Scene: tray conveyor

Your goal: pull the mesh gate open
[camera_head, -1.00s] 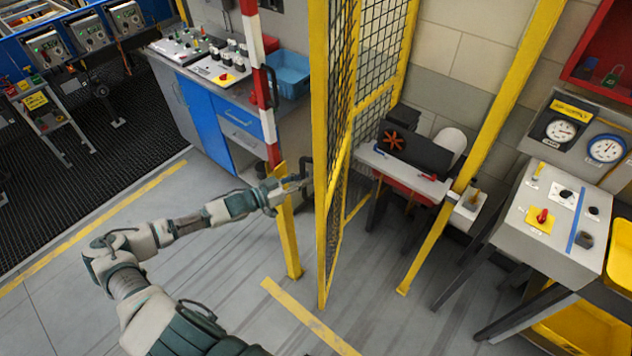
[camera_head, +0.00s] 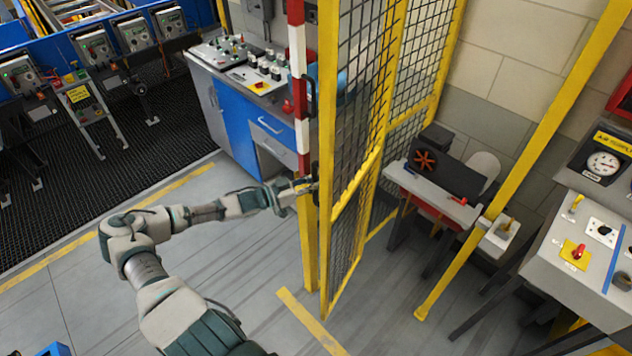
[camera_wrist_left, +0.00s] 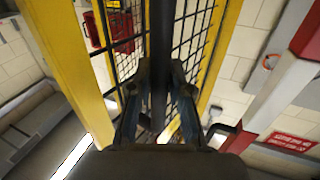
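The mesh gate (camera_head: 356,190) has a yellow frame with dark wire mesh and stands right of centre in the head view, seen at a steep angle. Its near edge is beside a yellow post (camera_head: 308,240) with a red-and-white upper part. A dark upright handle (camera_head: 316,178) is at that near edge. My left gripper (camera_head: 304,186) reaches the handle from the left. In the left wrist view the dark handle bar (camera_wrist_left: 161,35) runs between the two fingers (camera_wrist_left: 160,78), which appear closed against its sides. My right gripper is not in view.
A blue cabinet (camera_head: 238,125) with a control panel stands behind the post. A grey bench (camera_head: 428,195) with a dark machine is beyond the gate, near a slanted yellow post (camera_head: 480,232). A grey control box (camera_head: 585,255) is at the right. Floor in front is clear.

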